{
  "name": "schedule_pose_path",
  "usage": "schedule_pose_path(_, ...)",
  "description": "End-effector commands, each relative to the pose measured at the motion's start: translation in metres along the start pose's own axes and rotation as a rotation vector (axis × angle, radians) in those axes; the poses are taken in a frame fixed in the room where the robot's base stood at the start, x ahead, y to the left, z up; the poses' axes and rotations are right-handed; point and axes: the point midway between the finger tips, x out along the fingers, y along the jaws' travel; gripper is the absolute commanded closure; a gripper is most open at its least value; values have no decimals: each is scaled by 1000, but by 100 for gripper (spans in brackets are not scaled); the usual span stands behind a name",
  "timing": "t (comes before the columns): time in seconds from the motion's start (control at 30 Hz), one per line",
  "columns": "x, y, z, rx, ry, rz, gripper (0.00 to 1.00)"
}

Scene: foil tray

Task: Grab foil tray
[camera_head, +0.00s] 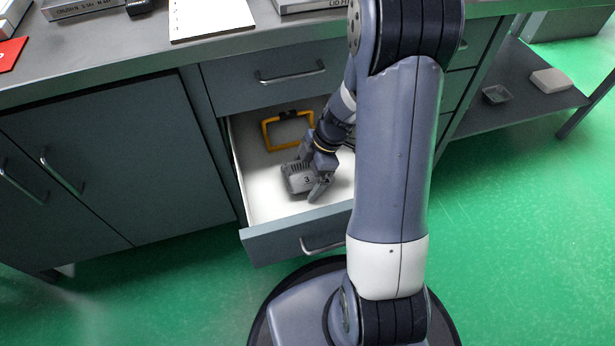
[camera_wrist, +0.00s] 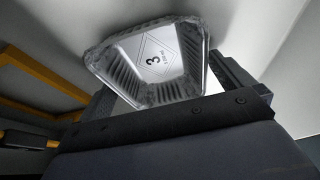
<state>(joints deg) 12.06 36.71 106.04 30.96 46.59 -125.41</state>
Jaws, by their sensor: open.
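Part of the tray's near side is hidden behind the gripper body in the wrist view. I cannot tell whether either finger touches it.
A yellow-orange frame (camera_head: 288,130) lies at the drawer's back left. The drawer's walls and front (camera_head: 297,236) surround the gripper. The worktop (camera_head: 120,60) above holds boxes and a white pad (camera_head: 210,17). A small grey tray (camera_head: 497,94) and a pale block (camera_head: 551,80) sit on the right shelf.

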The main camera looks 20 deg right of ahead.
Motion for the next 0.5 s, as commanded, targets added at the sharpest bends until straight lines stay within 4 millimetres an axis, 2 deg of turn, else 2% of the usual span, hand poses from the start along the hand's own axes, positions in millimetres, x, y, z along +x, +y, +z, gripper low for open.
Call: schedule_pose_path(0.5, 3, 0, 2, 0, 0, 0, 0)
